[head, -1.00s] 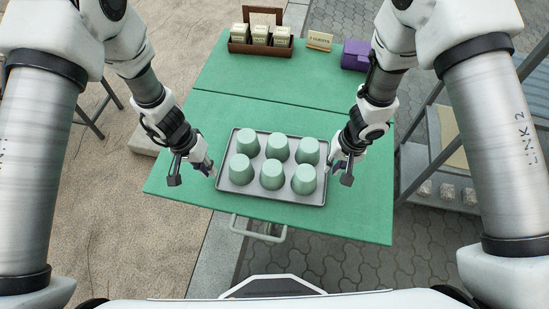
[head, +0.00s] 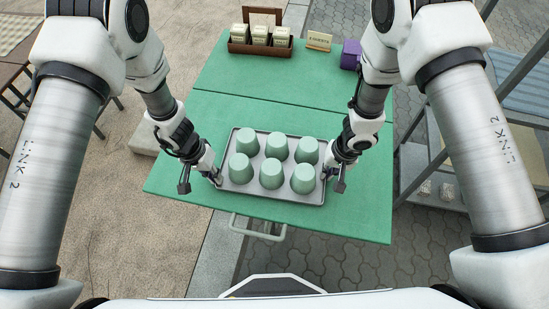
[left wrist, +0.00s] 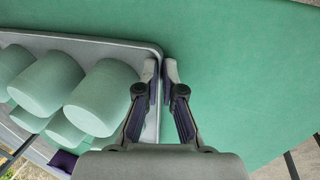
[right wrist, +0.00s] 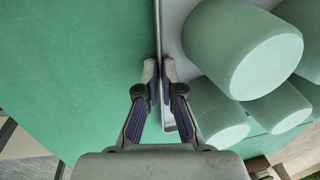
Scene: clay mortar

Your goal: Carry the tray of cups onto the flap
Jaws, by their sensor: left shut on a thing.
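A grey tray (head: 236,187) with several upside-down pale green cups (head: 271,174) lies on the near panel of the green table (head: 180,170). A seam divides this near panel from a far green panel (head: 290,78); I cannot tell which one is the flap. My left gripper (head: 217,178) is at the tray's left edge, and in the left wrist view its fingers (left wrist: 160,72) are shut on the rim. My right gripper (head: 326,173) is at the right edge; in the right wrist view its fingers (right wrist: 159,71) straddle the rim, closed on it.
A brown box of packets (head: 261,47), a small sign (head: 319,40) and a purple box (head: 350,54) stand at the far panel's back. The green surface between them and the tray is clear. A metal bracket (head: 258,229) shows below the near edge. A rack (head: 440,180) stands at right.

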